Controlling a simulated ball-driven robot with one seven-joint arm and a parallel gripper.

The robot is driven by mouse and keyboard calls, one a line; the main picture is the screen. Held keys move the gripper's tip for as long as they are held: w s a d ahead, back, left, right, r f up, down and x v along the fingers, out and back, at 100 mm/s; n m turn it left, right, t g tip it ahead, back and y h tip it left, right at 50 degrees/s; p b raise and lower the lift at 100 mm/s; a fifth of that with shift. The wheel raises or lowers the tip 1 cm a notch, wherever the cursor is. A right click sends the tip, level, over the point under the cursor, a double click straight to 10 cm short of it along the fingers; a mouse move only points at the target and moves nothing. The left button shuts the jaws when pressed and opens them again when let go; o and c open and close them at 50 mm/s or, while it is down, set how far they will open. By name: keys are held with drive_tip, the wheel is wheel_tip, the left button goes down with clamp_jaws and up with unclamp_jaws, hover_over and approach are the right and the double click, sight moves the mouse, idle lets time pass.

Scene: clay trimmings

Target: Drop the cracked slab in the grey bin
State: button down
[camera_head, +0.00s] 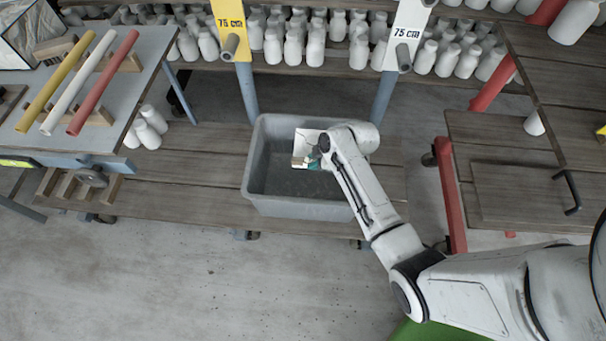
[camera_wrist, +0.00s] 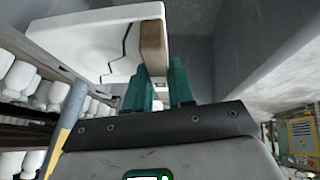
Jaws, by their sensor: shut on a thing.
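The cracked slab (camera_head: 307,141) is a flat white piece; in the head view it shows over the grey bin, at the end of my arm. In the wrist view the slab (camera_wrist: 85,38) has a dark jagged crack and a brown block-like part (camera_wrist: 154,48) at its edge. My gripper (camera_wrist: 165,75) has green fingers and is shut on that brown part. In the head view my gripper (camera_head: 314,160) is partly hidden by my wrist. The grey bin (camera_head: 300,208) stands open on a low wooden platform, and its visible floor looks empty. I cannot tell the slab's height above the rim.
Shelves of white bottles (camera_head: 290,45) stand behind the bin, with yellow and white posts in front. A table with coloured tubes (camera_head: 90,80) is at left. A wooden bench with red legs (camera_head: 510,180) is at right. Concrete floor in front is clear.

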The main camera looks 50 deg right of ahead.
drive_tip(key=c, duration=0.9)
unclamp_jaws()
drive_tip(key=p+v, duration=0.2)
drive_tip(key=v, duration=0.9)
